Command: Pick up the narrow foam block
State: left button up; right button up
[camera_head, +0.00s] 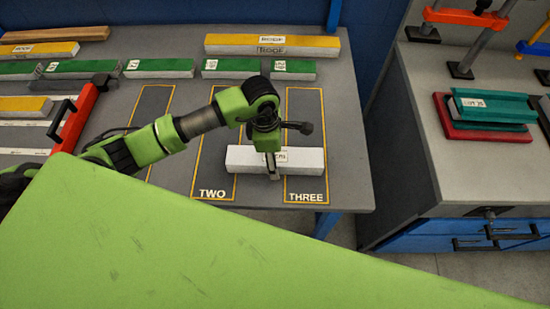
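A long white foam block (305,160) with a small label lies crosswise on the grey table, over the outlined strips marked TWO and THREE. My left gripper (272,168) points down at the middle of this block. One finger shows against the block's front face; the other finger is hidden, so I cannot tell whether the grip is closed on it. The block appears to rest on the table. My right gripper is not in view.
Yellow-topped (225,43) and green-topped blocks (152,67) line the back of the table. A red clamp-like tool (80,118) lies at left. A second bench (445,170) at right holds clamps and a teal-and-red fixture (492,108). A large lime-green surface covers the lower view.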

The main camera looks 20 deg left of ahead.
pick_arm(q)
jog(key=c, duration=1)
jog(key=shift+r, duration=0.1)
